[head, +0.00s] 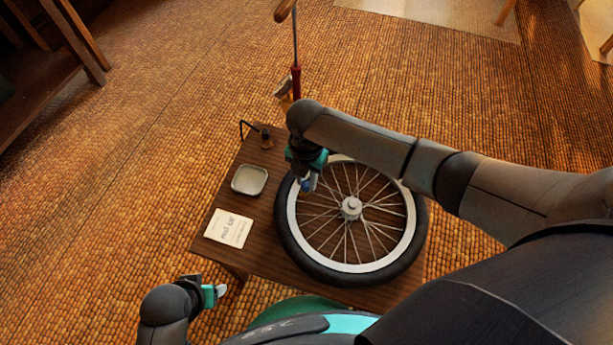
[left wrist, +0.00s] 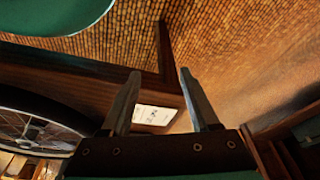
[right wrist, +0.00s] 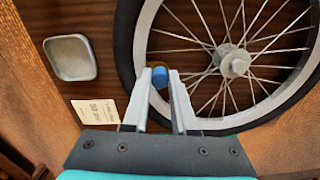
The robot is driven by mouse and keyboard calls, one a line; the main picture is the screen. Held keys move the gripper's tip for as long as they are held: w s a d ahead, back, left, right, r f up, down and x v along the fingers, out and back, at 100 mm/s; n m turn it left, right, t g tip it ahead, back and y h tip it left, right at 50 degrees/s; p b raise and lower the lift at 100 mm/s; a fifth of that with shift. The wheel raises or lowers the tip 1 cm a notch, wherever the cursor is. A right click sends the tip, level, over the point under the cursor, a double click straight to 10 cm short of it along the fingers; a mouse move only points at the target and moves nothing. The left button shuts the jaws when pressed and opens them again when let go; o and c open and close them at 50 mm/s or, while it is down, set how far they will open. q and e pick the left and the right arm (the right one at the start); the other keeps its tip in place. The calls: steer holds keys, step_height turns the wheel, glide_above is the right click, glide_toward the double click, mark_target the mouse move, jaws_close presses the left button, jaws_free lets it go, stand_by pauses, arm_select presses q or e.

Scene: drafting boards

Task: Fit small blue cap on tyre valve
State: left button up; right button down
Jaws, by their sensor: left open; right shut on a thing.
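The wheel (head: 416,232) lies flat on a low wooden table, with a black tyre, a white rim and a hub with spokes. It also shows in the right wrist view (right wrist: 126,45). My right gripper (head: 308,183) is over the left part of the rim. It is shut on the small blue cap (right wrist: 160,76), which shows between the fingertips. The tyre valve cannot be made out; the gripper and cap may hide it. My left gripper (head: 220,291) is open and empty, off the table's front left corner; its two fingers show apart in the left wrist view (left wrist: 160,95).
A small metal tray (head: 249,180) and a printed card (head: 228,228) lie on the table (head: 258,250) left of the wheel. A red floor pump (head: 296,80) stands behind the table.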

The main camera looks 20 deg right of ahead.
arm_select(q)
steer(key=shift+f, duration=0.15)
arm_select(e)
steer(key=shift+f, duration=0.25)
steer(key=c, duration=0.6)
jaws_free()
steer(key=shift+c, duration=0.2)
steer(key=shift+r, duration=0.35)
step_height(320, 180, up, 8)
steer(key=p, duration=0.4)
steer(key=shift+p, duration=0.3)
arm_select(q)
steer(key=s+a+f+p, duration=0.3)
steer(key=s+a+f, duration=0.2)
steer(key=s+f, duration=0.3)
steer(key=shift+f+g+y, duration=0.3)
steer(key=shift+f+g, duration=0.1)
steer(key=shift+f, duration=0.4)
arm_select(e)
step_height(320, 180, up, 7)
steer(key=shift+f, duration=0.2)
arm_select(q)
steer(key=shift+a, duration=0.1)
